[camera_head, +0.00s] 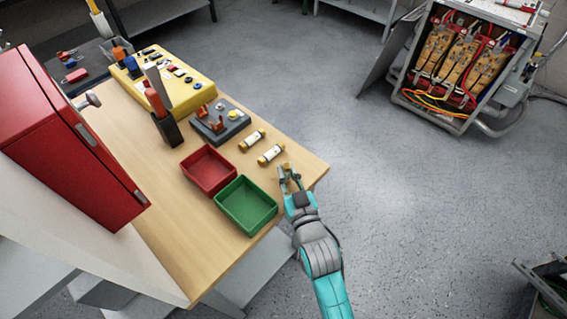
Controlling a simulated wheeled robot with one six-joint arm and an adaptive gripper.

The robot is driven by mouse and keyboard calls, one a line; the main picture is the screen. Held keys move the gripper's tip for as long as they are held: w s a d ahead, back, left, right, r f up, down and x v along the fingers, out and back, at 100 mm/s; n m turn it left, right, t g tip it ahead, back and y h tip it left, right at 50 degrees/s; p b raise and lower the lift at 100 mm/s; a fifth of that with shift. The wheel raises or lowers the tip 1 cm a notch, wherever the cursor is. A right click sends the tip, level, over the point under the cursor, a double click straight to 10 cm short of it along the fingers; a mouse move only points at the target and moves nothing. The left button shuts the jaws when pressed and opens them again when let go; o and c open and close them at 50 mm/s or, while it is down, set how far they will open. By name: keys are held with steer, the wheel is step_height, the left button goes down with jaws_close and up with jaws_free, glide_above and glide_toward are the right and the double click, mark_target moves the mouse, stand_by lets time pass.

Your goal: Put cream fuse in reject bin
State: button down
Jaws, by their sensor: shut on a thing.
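My gripper (290,178) is over the right front corner of the wooden table, to the right of the bins. It is shut on a small fuse (283,187), of which a brass-coloured end shows; the fingers hide most of its body. Two more fuses, one farther back (252,140) and one nearer (270,154), lie on the table beyond my gripper. They have pale cream bodies and brass end caps. A red open bin (208,171) and a green open bin (246,205) stand to the left of my gripper. Both look empty, and no label is readable.
A grey fuse-holder block (219,121) sits behind the bins. A dark holder with an orange-handled tool (160,112) stands beside it. A yellow case (177,85) is farther back. A red cabinet (75,140) rises at the left. An open transformer cabinet (462,65) stands across clear floor.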

steer(key=x, duration=0.3)
steer(key=shift+w+a, duration=0.1)
steer(key=shift+w, duration=0.05)
steer(key=shift+f, duration=0.15)
steer(key=c, duration=1.1)
jaws_free()
steer(key=v, duration=1.2)
